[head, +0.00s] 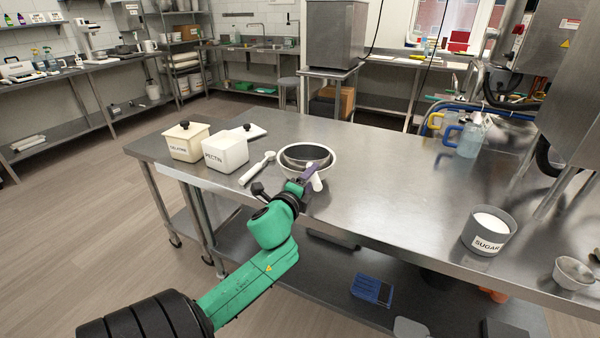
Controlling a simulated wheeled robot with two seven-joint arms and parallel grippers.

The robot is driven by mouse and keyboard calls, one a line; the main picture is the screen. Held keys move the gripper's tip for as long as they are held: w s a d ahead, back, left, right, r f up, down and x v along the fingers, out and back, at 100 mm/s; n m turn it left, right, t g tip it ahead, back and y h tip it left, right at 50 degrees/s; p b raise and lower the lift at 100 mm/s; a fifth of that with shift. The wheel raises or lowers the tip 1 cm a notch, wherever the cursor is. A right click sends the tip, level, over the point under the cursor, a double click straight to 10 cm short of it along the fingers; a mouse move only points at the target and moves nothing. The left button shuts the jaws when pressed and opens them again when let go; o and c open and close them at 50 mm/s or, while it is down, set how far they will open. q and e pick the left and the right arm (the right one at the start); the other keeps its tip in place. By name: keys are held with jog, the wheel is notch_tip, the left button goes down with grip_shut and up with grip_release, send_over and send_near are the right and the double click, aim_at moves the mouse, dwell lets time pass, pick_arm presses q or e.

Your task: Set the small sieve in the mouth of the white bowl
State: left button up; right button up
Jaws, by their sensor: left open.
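The white bowl (331,168) stands near the front edge of the steel table. A round grey, dark-centred thing that looks like the small sieve (306,153) lies in the bowl's mouth, its rim roughly level there. A pale handle-like piece (317,184) sticks out toward me at the bowl's front. My left gripper (311,172) is open at the bowl's near rim, beside this piece; I cannot tell whether they touch. The gripper hides part of the bowl's front. My right gripper is out of view.
Left of the bowl are a white scoop or spoon (257,169), the pectin tub (225,153) and the gelatine tub (186,143). The sugar tub (488,232) and a small metal cup (573,272) stand far right. The steel table (400,185) is clear between.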

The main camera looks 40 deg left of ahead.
pick_arm(q)
jog(key=v, duration=1.3)
jog(key=shift+s+p, duration=0.3)
jog(key=shift+p, duration=0.05)
jog(key=shift+r, duration=0.1)
